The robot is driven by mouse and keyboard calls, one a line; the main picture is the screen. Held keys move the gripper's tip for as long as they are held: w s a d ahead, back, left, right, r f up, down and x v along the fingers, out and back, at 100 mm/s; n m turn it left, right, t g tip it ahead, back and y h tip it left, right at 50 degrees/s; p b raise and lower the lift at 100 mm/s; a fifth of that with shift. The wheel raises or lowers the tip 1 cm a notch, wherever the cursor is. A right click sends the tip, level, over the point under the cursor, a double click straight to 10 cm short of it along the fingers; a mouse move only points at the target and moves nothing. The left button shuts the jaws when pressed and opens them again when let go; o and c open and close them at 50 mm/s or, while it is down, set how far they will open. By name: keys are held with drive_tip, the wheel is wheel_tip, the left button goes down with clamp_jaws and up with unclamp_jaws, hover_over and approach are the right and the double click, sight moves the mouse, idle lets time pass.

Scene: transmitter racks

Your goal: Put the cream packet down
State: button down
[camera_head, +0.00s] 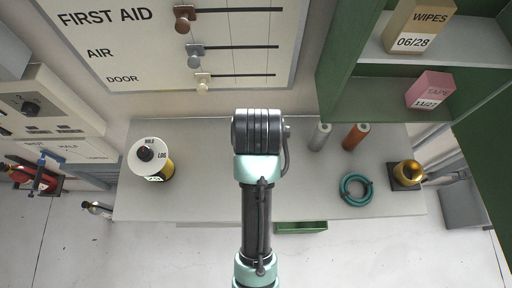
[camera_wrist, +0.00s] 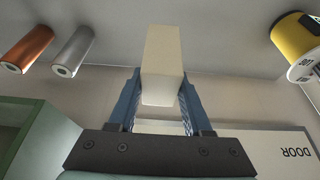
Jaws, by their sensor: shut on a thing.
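The cream packet (camera_wrist: 162,62) is a plain pale block in the wrist view. My gripper (camera_wrist: 158,105) is shut on it, with one blue finger on each side. Its far end appears close to the grey bench top, but I cannot tell whether it touches. In the head view my arm hides the gripper and the packet. The grey bench (camera_head: 222,200) lies under the arm.
A yellow-and-white drum (camera_head: 150,160) stands on the bench at left. Grey (camera_head: 320,135) and copper (camera_head: 355,137) cylinders, a teal ring (camera_head: 356,189) and a gold piece (camera_head: 407,173) are at right. A green shelf (camera_head: 395,88) overhangs the back right.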

drive_tip(key=f, duration=0.3)
drive_tip(key=f+p, duration=0.1)
drive_tip(key=shift+s+f, duration=0.2)
drive_tip(key=shift+s, duration=0.05)
drive_tip(key=shift+w+f+p, duration=0.1)
drive_tip(key=shift+f+p, duration=0.4)
drive_tip(key=shift+f, duration=2.05)
drive_tip(key=shift+f, duration=0.2)
drive_tip(key=shift+c, duration=1.7)
unclamp_jaws()
drive_tip(key=shift+r, duration=0.1)
